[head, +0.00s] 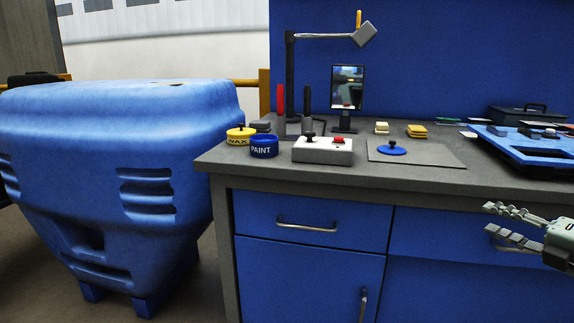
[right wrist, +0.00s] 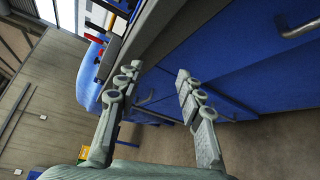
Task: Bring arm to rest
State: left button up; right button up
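My right gripper (head: 489,218) comes in at the right edge of the head view. It is in front of the blue drawer fronts, below the level of the bench top, and points left. Its two fingers are spread with nothing between them. The right wrist view also shows the open fingers (right wrist: 157,72), with blue cabinet fronts and floor beyond them. It appears clear of the bench in both views. My left gripper is in neither view.
The grey bench top (head: 225,160) carries a yellow wax tin (head: 240,139), a blue paint tin (head: 264,149), a switch box (head: 322,153), a blue knobbed lid (head: 391,150) and a blue tray (head: 510,152). Drawer handles (head: 306,227) stick out. A big blue bin (head: 110,130) stands left.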

jog(key=s+f+m+g+h, duration=0.1)
jog(key=s+f+m+h, duration=0.25)
jog(key=f+m, duration=0.4)
jog(key=s+d+f+m+g+h, duration=0.1)
jog(key=s+f+m+g+h, duration=0.3)
jog(key=f, duration=0.7)
jog(key=s+f+m+t+h, duration=0.1)
jog(key=s+f+m+h, duration=0.1)
jog(key=s+f+m, duration=0.65)
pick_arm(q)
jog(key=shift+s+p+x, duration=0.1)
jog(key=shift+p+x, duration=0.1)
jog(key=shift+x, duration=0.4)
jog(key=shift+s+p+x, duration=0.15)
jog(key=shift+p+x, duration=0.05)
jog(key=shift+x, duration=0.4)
pick_arm(e)
jog(key=s+a+f+m+g+y, duration=0.1)
jog(key=s+a+f+g, duration=0.3)
jog(key=a, duration=0.5)
jog(key=s+a+f+m+g+y, duration=0.1)
jog(key=s+a+f+m+g, duration=0.2)
jog(key=s+a+f, duration=0.5)
notch_tip(320, 180, down, 2)
jog(key=shift+s+a+g, duration=0.4)
jog(key=shift+s+g, duration=0.1)
jog(key=shift+s, duration=0.2)
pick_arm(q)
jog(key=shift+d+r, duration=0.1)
